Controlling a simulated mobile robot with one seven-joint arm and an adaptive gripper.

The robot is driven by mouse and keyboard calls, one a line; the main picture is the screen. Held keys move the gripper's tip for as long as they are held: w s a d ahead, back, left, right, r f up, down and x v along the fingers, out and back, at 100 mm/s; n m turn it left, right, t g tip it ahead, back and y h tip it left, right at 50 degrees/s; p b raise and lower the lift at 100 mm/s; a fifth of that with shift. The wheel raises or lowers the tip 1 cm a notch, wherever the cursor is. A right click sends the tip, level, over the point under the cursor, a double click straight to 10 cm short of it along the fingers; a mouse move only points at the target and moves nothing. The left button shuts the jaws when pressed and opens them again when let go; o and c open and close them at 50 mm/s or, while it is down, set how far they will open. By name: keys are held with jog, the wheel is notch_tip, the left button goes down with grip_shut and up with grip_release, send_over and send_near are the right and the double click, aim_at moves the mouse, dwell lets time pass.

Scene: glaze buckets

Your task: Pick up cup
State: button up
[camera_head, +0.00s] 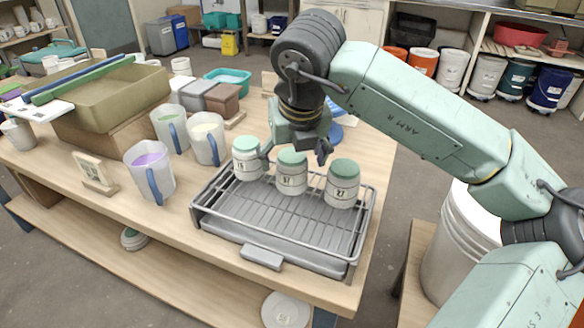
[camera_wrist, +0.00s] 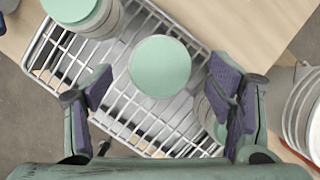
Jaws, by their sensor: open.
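Three white cups with flat pale-green tops and dark markings stand in a row on a grey wire rack (camera_head: 250,215): a left cup (camera_head: 247,163), a middle cup (camera_head: 291,178) and a right cup (camera_head: 341,190). My gripper (camera_head: 295,150) points down just behind and above the middle cup, open and empty. In the wrist view, one round green top (camera_wrist: 160,66) lies ahead of my open gripper (camera_wrist: 162,98), centred between the fingers. Another cup (camera_wrist: 82,12) is cut off at the upper left. A third is mostly hidden behind the right finger.
Jugs with blue handles, one holding purple liquid (camera_head: 150,165), stand left of the rack. A white bucket (camera_head: 460,245) stands right of the table. The rack's front is clear.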

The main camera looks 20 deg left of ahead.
jog(key=p+x, duration=0.1)
jog(key=x, duration=0.3)
jog(key=shift+s+f, duration=0.15)
jog(key=shift+f, duration=0.05)
jog(key=shift+c, duration=0.2)
jog(key=c, duration=1.3)
